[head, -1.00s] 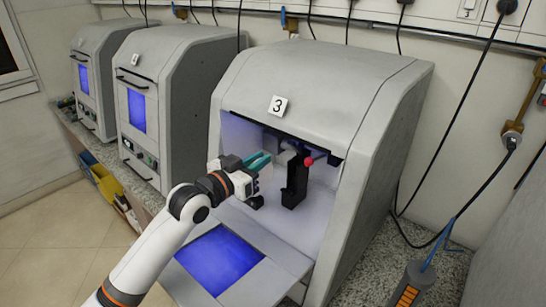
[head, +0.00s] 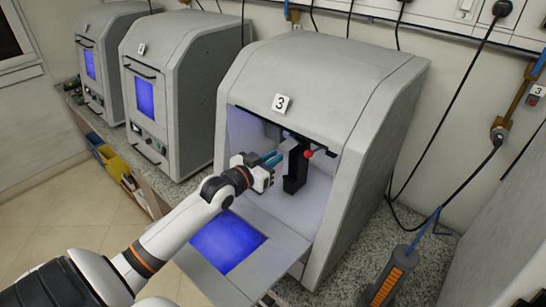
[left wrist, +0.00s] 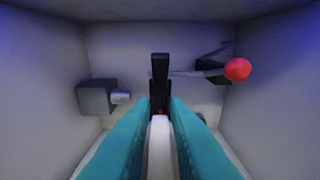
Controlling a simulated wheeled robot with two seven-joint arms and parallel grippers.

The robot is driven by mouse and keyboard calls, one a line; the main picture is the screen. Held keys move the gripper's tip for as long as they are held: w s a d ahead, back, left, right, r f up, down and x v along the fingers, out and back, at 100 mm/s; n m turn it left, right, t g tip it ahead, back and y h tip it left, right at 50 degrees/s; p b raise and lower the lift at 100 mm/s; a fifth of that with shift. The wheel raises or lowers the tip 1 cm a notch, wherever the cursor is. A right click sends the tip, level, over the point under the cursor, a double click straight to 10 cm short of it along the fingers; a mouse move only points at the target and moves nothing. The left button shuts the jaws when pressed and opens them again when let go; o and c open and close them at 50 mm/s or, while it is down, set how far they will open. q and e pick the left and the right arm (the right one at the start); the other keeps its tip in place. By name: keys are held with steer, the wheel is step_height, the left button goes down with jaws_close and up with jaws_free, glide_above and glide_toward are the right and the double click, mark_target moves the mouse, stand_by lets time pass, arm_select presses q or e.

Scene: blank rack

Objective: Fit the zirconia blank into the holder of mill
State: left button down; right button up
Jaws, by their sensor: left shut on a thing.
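My left gripper (head: 274,159) reaches into the open mill (head: 320,95) marked 3. Its teal fingers are shut on a white piece, the zirconia blank (left wrist: 160,145), seen edge-on between the fingers in the left wrist view. In the head view the fingers and hand hide the blank. The black holder (head: 295,175) stands upright inside the chamber, just right of the fingertips. In the left wrist view the holder (left wrist: 160,75) is straight ahead of the blank, whose far end appears close to it. I cannot tell whether they touch. My right gripper is out of view.
A lever with a red knob (head: 308,154) sticks out beside the holder; the knob (left wrist: 238,69) is right of it in the wrist view. A grey block (left wrist: 95,97) is at left. The mill's door (head: 228,243) is lowered below my arm. Chamber walls enclose the gripper.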

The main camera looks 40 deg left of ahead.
mark_target(293, 151)
arm_select(q)
steer(key=shift+w+f+b, duration=0.2)
steer(key=shift+w+b, duration=0.15)
steer(key=shift+w, duration=0.4)
steer(key=shift+w+d+f+b, duration=0.1)
steer(key=shift+w+f+b, duration=0.1)
steer(key=shift+w, duration=0.25)
steer(key=shift+w+f+b, duration=0.15)
steer(key=shift+w+b, duration=0.05)
steer(key=shift+w, duration=0.25)
steer(key=shift+w+d+f+b, duration=0.15)
steer(key=shift+w+b, duration=0.1)
steer(key=shift+w, duration=0.3)
steer(key=shift+w+f+b, duration=0.1)
steer(key=shift+w+b, duration=0.1)
steer(key=shift+w, duration=0.3)
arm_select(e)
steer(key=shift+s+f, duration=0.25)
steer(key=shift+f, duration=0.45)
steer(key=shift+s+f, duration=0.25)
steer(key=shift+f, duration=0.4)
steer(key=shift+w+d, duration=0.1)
arm_select(q)
steer(key=shift+r+p, duration=0.1)
steer(key=shift+p, duration=0.55)
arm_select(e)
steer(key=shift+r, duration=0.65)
